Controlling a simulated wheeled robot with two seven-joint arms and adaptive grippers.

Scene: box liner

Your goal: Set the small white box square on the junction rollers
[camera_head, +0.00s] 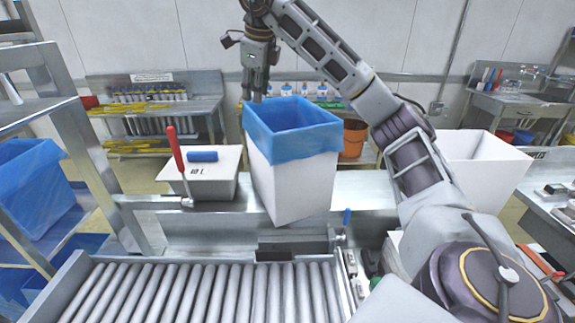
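A second white box (482,160), without a visible liner, stands at the right, partly behind my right arm. The task's small white box could be either one. The grey rollers (205,295) lie empty in the foreground. My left gripper is out of view.
A grey lidded container (203,188) with a blue cylinder (203,156) on top sits left of the lined box. A red-handled lever (176,150) rises in front of it. A metal rack (85,150) with blue-lined bins stands at the left.

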